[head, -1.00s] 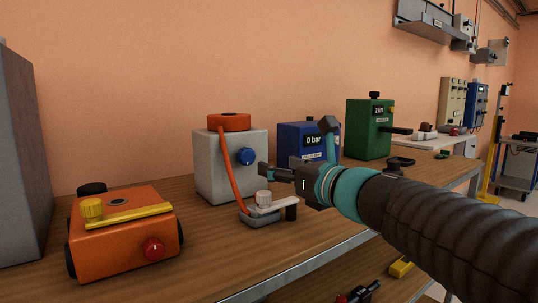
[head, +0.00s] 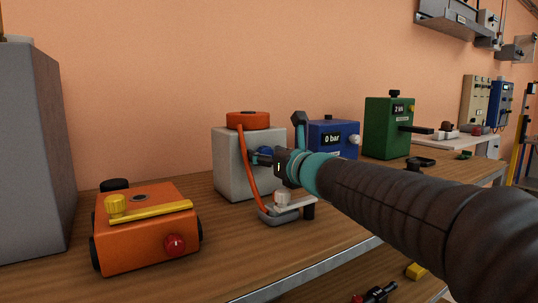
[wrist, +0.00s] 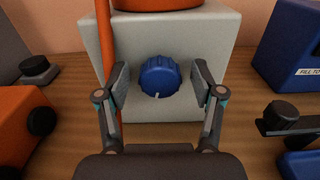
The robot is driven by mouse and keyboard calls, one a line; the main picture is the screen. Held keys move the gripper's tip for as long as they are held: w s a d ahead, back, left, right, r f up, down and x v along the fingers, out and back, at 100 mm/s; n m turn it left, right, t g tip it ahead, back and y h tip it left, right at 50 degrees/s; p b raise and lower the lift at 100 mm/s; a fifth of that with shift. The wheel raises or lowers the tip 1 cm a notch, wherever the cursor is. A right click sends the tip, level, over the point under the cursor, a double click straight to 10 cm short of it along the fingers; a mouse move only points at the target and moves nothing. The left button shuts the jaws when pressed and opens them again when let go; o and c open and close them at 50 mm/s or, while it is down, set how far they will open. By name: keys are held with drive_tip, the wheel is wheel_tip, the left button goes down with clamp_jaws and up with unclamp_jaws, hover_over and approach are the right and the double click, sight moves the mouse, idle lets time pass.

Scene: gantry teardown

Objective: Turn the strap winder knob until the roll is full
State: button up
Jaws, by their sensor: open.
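The strap winder is a light grey box (head: 228,178) on the wooden bench, with an orange roll (head: 248,120) on top. An orange strap (head: 250,178) runs from the roll down past the front to a small grey clamp piece. The blue ribbed knob (wrist: 160,77) is on the box's front face, with a pale mark low on its rim. In the head view my arm mostly hides the knob. My gripper (wrist: 160,80) is open, with one finger on each side of the knob. Small gaps show between the fingers and the knob.
An orange box with a yellow bar (head: 148,225) stands to the left. A blue gauge box reading 0 bar (head: 334,139) and a green box (head: 390,125) stand to the right. The clamp piece with a white knob (head: 284,208) sits below my gripper near the bench edge.

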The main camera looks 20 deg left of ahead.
drive_tip(key=c, duration=1.1)
drive_tip(key=shift+c, duration=0.2)
drive_tip(key=n+b, duration=0.4)
drive_tip(key=n, duration=0.1)
drive_tip(key=n+b, duration=0.5)
drive_tip(key=shift+s+a+f+n+b, duration=0.1)
drive_tip(key=shift+s+f+n+b, duration=0.05)
drive_tip(key=shift+n+b, duration=0.2)
drive_tip(key=shift+n, duration=0.25)
